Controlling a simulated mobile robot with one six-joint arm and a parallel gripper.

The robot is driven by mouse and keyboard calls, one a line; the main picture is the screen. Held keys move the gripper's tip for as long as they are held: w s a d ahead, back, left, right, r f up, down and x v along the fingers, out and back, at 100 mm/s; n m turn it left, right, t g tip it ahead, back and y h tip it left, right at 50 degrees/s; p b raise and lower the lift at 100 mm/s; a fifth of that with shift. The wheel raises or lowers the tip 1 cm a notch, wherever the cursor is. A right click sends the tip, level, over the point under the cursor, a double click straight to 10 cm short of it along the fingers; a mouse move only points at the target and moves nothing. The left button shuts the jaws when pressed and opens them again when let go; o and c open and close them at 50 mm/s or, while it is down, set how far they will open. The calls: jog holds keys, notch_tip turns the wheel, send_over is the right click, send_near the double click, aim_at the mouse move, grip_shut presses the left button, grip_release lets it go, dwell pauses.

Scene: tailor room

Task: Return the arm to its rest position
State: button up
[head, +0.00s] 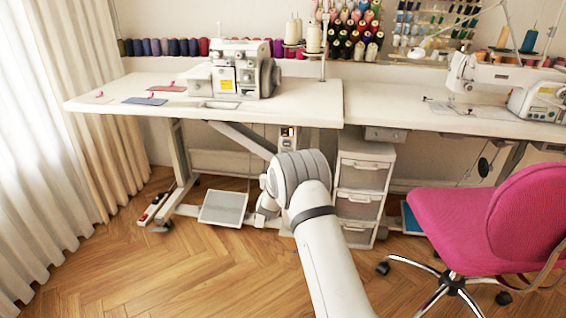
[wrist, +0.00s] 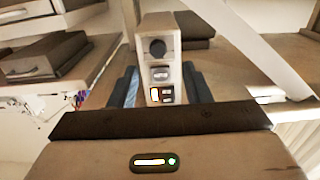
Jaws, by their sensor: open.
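My arm (head: 318,225) reaches forward from the bottom of the head view, over the floor toward the space under the sewing table. Its bend is near the drawer unit, and the gripper itself is largely hidden behind the arm there. In the wrist view my gripper (wrist: 160,88) is open, with a dark finger on each side and nothing seen held. A pale switch box (wrist: 160,40) with a round dark knob shows beyond and between the fingers; I cannot tell how far away it is. The box also shows under the table in the head view (head: 289,138).
The white table (head: 390,113) carries a serger (head: 238,70) and a sewing machine (head: 515,85). A drawer unit (head: 362,190) stands right of the arm, and a foot pedal (head: 223,208) lies left. A pink chair (head: 490,222) stands right. The front left floor is clear.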

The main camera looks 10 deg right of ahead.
jog(key=shift+s+a, duration=0.15)
jog(key=shift+s, duration=0.35)
